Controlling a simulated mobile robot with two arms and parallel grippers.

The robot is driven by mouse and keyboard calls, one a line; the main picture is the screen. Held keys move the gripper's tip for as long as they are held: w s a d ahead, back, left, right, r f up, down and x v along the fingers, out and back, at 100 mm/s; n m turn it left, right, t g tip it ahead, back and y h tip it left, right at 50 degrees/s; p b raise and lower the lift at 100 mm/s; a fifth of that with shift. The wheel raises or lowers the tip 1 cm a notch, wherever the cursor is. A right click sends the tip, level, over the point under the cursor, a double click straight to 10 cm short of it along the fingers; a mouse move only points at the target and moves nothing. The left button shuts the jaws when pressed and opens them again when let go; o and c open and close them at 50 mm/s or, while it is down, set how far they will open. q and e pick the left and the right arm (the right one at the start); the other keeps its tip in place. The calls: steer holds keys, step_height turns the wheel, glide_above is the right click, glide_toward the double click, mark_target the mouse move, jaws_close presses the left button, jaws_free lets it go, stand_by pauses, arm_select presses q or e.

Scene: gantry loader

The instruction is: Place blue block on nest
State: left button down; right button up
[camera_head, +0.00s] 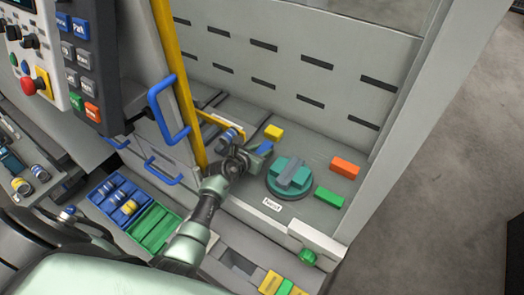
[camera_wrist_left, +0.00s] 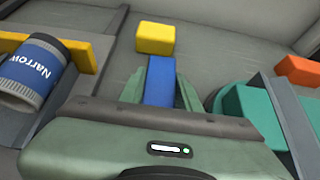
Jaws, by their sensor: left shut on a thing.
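The blue block (camera_head: 265,147) is between the fingers of my left gripper (camera_head: 262,150), above the grey deck inside the machine. In the left wrist view the blue block (camera_wrist_left: 160,80) stands out between the two green fingers, which are shut on it. A round teal fixture with a grey bar across it (camera_head: 290,174) is just right of the gripper. It also shows at the right of the left wrist view (camera_wrist_left: 250,112). I cannot tell for sure which part is the nest. My right gripper is not in view.
A yellow block (camera_head: 274,131), an orange block (camera_head: 345,168) and a green block (camera_head: 329,197) lie around the fixture. A blue cylinder marked "Narrow" (camera_wrist_left: 32,72) is left of the gripper. The yellow post (camera_head: 178,80) and blue door handle (camera_head: 168,107) stand near my left arm.

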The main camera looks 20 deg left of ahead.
arm_select(q)
steer(key=c, duration=1)
jaws_free()
steer(key=shift+f, duration=0.15)
